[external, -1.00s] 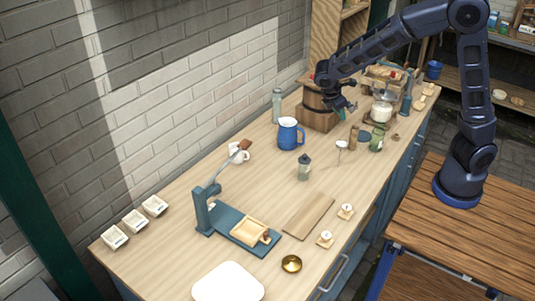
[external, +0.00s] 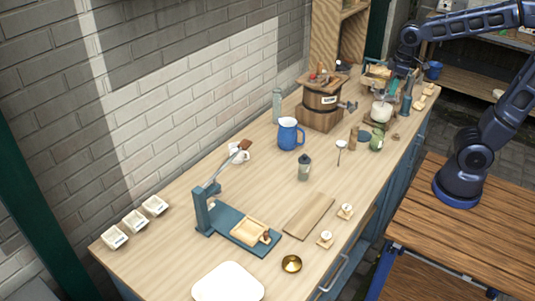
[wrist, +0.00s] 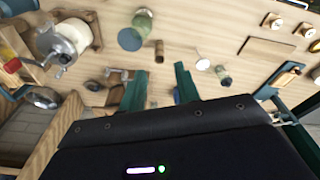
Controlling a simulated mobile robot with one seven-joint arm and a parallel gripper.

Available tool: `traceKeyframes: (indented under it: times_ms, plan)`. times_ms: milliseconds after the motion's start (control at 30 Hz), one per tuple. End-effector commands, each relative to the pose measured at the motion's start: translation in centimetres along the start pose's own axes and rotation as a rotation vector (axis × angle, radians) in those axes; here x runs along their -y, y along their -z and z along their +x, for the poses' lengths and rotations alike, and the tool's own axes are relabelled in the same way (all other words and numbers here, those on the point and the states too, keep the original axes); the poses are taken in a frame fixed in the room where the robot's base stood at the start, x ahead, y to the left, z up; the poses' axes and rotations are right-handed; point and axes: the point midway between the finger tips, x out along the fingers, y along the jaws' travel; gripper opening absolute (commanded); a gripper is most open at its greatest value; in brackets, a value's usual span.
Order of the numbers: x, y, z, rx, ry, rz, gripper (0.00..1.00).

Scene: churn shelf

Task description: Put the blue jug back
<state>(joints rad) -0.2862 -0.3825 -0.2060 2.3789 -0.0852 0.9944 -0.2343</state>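The blue jug (external: 289,134) stands upright on the wooden counter (external: 180,205), left of the wooden churn (external: 322,103). It has a handle on its right side and a pale inside. I cannot make it out surely in the wrist view. My gripper (external: 402,82) is at the far right end of the counter, above the crowded area and well away from the jug. In the wrist view its two green fingers (wrist: 158,82) are spread apart, with nothing seen held between them.
Bare counter lies around the jug.

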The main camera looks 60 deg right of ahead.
Motion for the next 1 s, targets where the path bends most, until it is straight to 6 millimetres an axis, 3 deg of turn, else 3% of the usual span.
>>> traceKeyframes:
  times_ms: [200,500,1000]
  plan:
    - [0.9,-4.3,-2.5,-0.109,-0.016,0.148,0.32]
    - [2.6,-8.6,-4.1,-0.224,-0.053,0.314,0.32]
    - [3.1,-9.7,-4.3,-0.251,-0.066,0.359,0.32]
